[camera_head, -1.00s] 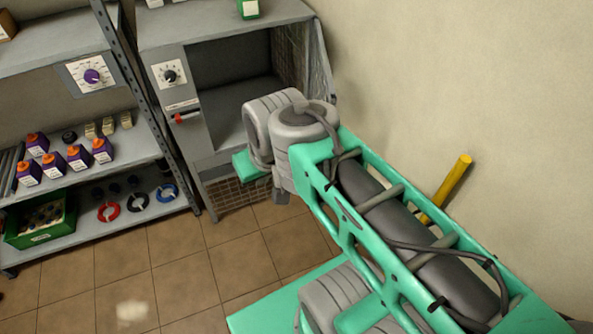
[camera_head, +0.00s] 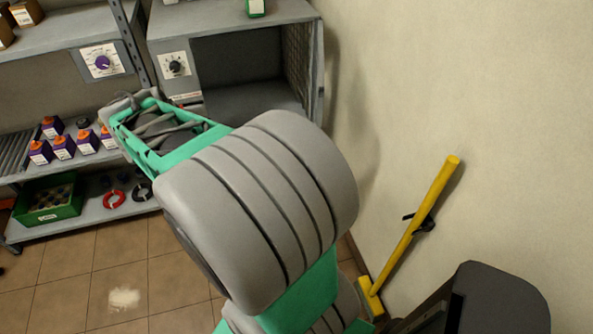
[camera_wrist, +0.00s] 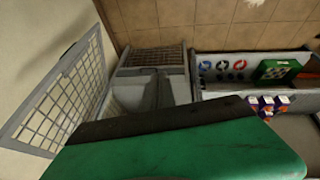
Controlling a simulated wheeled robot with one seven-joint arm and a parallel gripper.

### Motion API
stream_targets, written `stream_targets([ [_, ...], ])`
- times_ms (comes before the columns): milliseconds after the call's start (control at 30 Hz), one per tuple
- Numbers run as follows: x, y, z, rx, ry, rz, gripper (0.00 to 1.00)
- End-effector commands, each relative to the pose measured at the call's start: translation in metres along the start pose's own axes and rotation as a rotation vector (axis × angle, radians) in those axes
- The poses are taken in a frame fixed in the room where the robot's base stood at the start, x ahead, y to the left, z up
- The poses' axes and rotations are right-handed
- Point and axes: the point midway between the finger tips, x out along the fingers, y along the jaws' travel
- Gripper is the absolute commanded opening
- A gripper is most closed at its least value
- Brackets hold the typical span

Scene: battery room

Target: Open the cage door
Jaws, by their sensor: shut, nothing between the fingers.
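The cage is a grey metal cabinet (camera_head: 235,22) at the back, with an open dark front in the head view. Its mesh door (camera_wrist: 62,95) shows in the wrist view at the left, swung out from the opening and standing wide open. In the head view only a narrow upright mesh part (camera_head: 298,62) shows at the cabinet's right side. My gripper (camera_wrist: 165,125) shows as a green body with a dark edge across the bottom of the wrist view. It is shut and empty, apart from the door. My arm hides the gripper and the cabinet's lower part in the head view.
A shelf rack (camera_head: 50,58) with purple bottles, coloured rings and a green crate (camera_head: 50,205) stands left of the cabinet. A yellow post (camera_head: 415,222) leans by the right wall. The tiled floor is clear at the front left, except for a pale patch (camera_head: 124,298).

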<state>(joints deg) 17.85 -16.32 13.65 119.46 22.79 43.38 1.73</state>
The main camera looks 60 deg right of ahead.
Motion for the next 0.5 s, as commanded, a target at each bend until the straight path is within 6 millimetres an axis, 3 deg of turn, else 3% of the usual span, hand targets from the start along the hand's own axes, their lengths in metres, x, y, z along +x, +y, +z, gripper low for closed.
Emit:
stream_targets([
  [33,0.059,0.042,-0.006,0.123,-0.036,0.115,0.0],
  [100,0.105,0.101,-0.012,0.266,-0.059,0.262,0.0],
  [200,0.147,0.165,-0.006,0.399,-0.086,0.42,0.0],
  [300,0.163,0.196,0.001,0.46,-0.097,0.5,0.0],
  [500,0.18,0.212,0.006,0.469,-0.1,0.514,0.0],
])
